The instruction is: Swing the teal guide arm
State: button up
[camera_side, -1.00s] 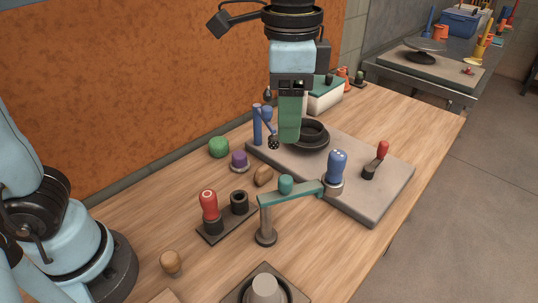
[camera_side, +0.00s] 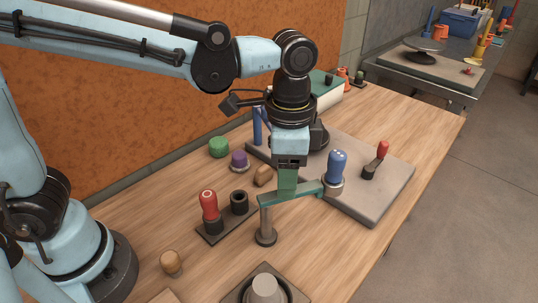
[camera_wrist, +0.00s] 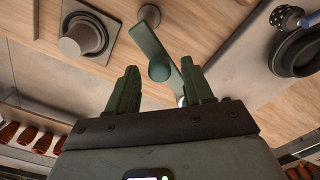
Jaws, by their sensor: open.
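The teal guide arm (camera_side: 304,191) sits level on a grey post (camera_side: 266,222) with a round foot on the wooden table. Its right end reaches to the blue knob on the slab. The wrist view shows the teal arm (camera_wrist: 150,45) with its round teal knob (camera_wrist: 159,70). My gripper (camera_wrist: 161,86) has green fingers, open, with the teal knob showing between them. In the side view my gripper (camera_side: 287,190) is down at the arm and hides the knob. Whether the fingers touch it I cannot tell.
A blue knob (camera_side: 337,166) and a red-handled lever (camera_side: 379,158) stand on the grey slab (camera_side: 372,206). A red knob (camera_side: 209,205) stands in a dark block at left. A grey cone (camera_side: 265,288) is at the front. Bare table lies right of the slab.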

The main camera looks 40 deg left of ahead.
jog(key=shift+f, duration=0.35)
grip_shut()
